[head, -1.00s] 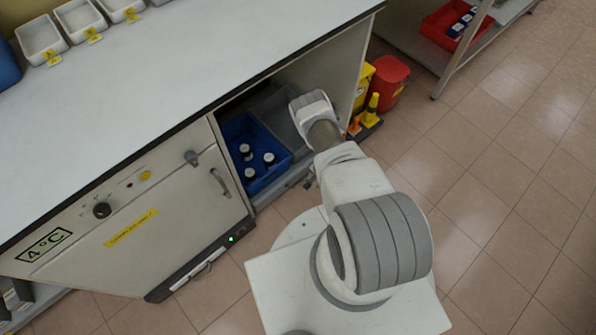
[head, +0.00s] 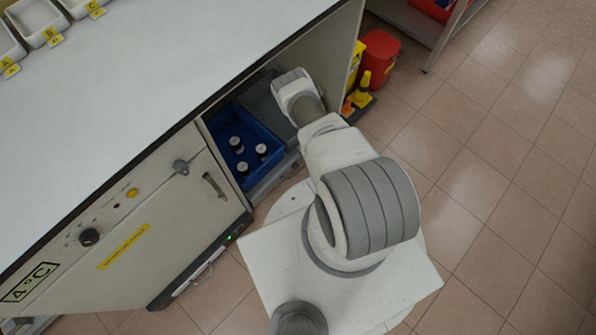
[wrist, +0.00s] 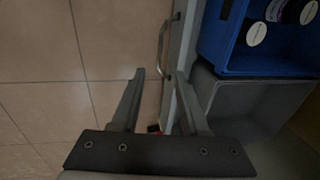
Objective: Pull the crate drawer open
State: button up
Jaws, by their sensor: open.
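The crate drawer (head: 268,182) is in the opening under the bench. It holds a blue crate (head: 222,123) with several dark, white-capped bottles and a grey crate (wrist: 235,95) beside it. In the wrist view, the drawer's front panel (wrist: 185,58) runs up the picture with a bar handle (wrist: 162,45) on its left, outer face. My gripper (wrist: 159,76) is open and empty. Its fingertips appear either side of the handle's near end; contact and depth are unclear. In the head view my arm reaches into the opening and hides the fingers.
A fridge door (head: 165,210) marked 4 °C stands left of the opening. A red bin (head: 380,55) and yellow items (head: 362,88) stand right of the bench. The tiled floor (head: 500,180) to the right is clear. White trays (head: 38,20) sit on the bench top.

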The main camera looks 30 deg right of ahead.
aim_at(298, 172)
jog(key=shift+w+a+f+b, duration=0.15)
jog(key=shift+w+f+b, duration=0.3)
jog(key=shift+f+b, duration=2.2)
jog(key=shift+w+a+f+b, duration=0.2)
jog(key=shift+w+f+b, duration=0.3)
jog(key=shift+f+b, duration=2.15)
jog(key=shift+w+a+f+b, duration=0.15)
jog(key=shift+w+f+b, duration=0.3)
jog(key=shift+f+b, duration=2.2)
jog(key=shift+r+b, duration=0.45)
jog(key=shift+r, duration=0.1)
grip_shut()
